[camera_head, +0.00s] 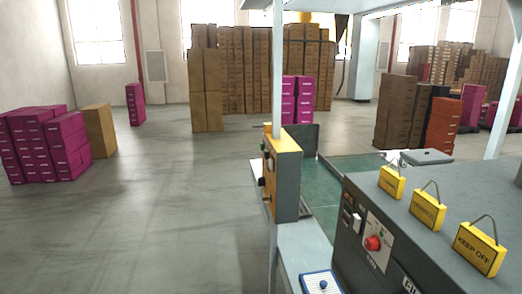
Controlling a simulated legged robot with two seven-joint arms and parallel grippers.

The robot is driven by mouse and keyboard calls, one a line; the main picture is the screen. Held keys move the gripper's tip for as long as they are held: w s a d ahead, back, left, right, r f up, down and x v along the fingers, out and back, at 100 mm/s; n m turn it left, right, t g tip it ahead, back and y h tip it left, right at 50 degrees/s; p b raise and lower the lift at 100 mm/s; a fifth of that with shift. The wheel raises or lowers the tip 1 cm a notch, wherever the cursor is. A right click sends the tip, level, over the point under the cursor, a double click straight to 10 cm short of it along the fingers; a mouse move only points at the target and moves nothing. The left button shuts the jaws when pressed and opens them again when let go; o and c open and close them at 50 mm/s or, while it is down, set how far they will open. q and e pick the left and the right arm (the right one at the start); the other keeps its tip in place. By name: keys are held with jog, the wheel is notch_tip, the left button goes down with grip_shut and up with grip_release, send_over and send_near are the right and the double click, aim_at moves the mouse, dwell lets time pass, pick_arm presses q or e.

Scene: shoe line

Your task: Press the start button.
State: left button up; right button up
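A control box (287,162) with a yellow face is fixed to a pale post in the middle of the view. Small dark knobs or buttons stick out of its left side, seen edge-on, so I cannot tell which one is the start button. A dark grey machine cabinet (420,250) fills the lower right. Its front has a light panel with a red round knob (373,243) and small switches (351,219) beside it. The labels are too small to read. Neither of my grippers is in view.
A green conveyor belt (338,190) runs behind the control box. Yellow tags (478,248), one reading "KEEP OFF", stand on the cabinet. A blue-and-white object (321,283) lies at the bottom. Magenta boxes (36,150) are stacked left. The floor (150,220) left of the machine is clear.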

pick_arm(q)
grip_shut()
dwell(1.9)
